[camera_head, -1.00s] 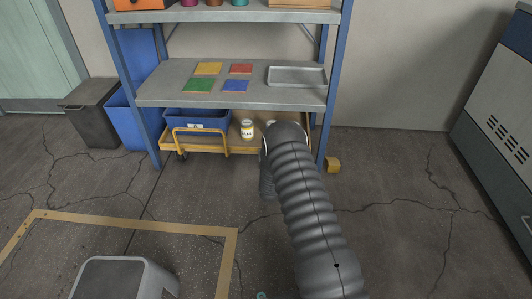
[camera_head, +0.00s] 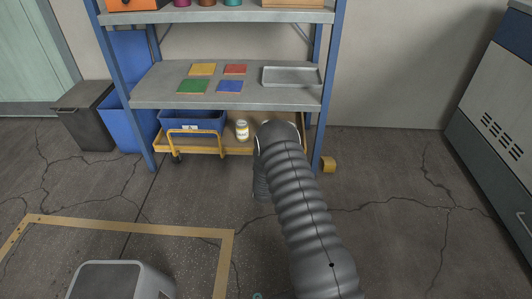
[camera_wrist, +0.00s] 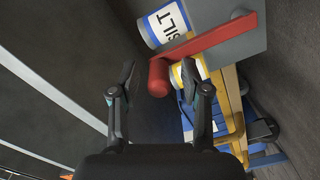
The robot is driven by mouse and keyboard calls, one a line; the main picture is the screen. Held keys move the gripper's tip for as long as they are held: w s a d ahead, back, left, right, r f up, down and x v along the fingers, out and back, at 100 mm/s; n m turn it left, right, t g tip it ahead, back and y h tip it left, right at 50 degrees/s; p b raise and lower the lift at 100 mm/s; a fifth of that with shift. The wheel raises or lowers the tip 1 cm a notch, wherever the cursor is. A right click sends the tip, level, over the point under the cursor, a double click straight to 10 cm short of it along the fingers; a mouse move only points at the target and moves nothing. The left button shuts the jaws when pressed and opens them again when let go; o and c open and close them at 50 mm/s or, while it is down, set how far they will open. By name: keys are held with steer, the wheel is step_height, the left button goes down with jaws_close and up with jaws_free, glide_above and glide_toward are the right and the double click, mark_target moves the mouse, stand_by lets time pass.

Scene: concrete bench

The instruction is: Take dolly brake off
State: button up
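The dolly (camera_head: 207,152) is a low yellow cart under the rack's grey shelf in the head view. In the wrist view a red bar (camera_wrist: 208,40), seemingly the brake lever, lies along a grey panel (camera_wrist: 240,47). It ends in a red round grip (camera_wrist: 158,78). My gripper (camera_wrist: 157,74) is open. The red grip appears between or just beyond its fingertips, with gaps to both sides; depth is hard to judge. In the head view my arm hides the gripper and the lever.
A blue crate (camera_head: 193,121) and a white labelled can (camera_head: 242,130) stand on the dolly. A yellow block (camera_head: 328,164) lies by the rack's right foot. The rack's blue posts (camera_head: 324,115) flank the dolly. Floor to the right is clear.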

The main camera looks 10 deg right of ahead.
steer(key=shift+s, duration=0.1)
steer(key=v, duration=1.1)
steer(key=shift+s, duration=0.4)
steer(key=shift+a, duration=0.15)
